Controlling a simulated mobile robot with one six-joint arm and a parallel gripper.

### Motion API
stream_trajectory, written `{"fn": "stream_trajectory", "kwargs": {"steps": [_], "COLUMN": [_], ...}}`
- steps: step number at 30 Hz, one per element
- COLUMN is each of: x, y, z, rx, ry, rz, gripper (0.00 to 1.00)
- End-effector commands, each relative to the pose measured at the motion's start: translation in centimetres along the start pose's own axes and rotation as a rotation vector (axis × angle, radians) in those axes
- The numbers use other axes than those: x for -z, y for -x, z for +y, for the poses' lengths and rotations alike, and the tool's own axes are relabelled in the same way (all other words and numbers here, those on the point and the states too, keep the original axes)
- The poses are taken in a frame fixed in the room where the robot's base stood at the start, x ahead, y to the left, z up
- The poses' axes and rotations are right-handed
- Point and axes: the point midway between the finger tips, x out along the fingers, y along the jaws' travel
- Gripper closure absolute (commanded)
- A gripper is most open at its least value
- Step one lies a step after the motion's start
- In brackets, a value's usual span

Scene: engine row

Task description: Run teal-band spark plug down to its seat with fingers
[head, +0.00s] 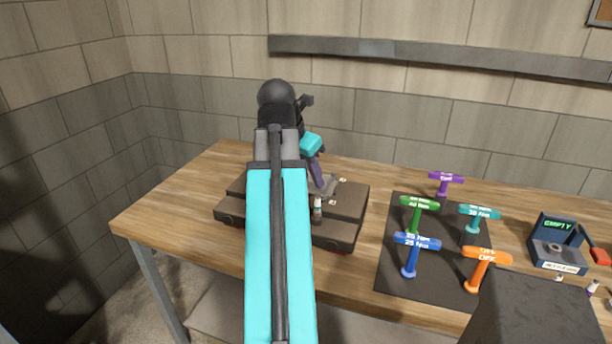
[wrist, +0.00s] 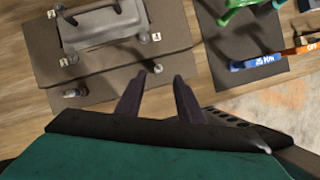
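A small upright spark plug (head: 317,208) with a pale body stands in the front part of the dark engine block (head: 338,233). In the head view my arm covers the left part of the block, and a finger shows just above and behind the plug.
A grey cover with a handle (wrist: 103,22) sits on the block. Several T-handled tools, including a blue one (head: 417,241) and an orange one (head: 486,256), stand on a black mat (head: 392,277) to the right. A tester reading EMPTY (head: 556,246) and small loose pieces lie farther right.

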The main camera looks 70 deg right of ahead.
Motion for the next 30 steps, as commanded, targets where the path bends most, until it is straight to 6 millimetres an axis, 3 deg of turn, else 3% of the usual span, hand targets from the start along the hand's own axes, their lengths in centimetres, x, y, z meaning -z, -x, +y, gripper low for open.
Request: {"fn": "stream_trajectory", "kwargs": {"steps": [11, 30], "x": [0.4, 0.4], "y": [-0.9, -6.9], "z": [0.3, 0.3], "rx": [-0.002, -0.003], "ry": [0.007, 0.008], "rz": [0.001, 0.001], "gripper": [0.66, 0.66]}}
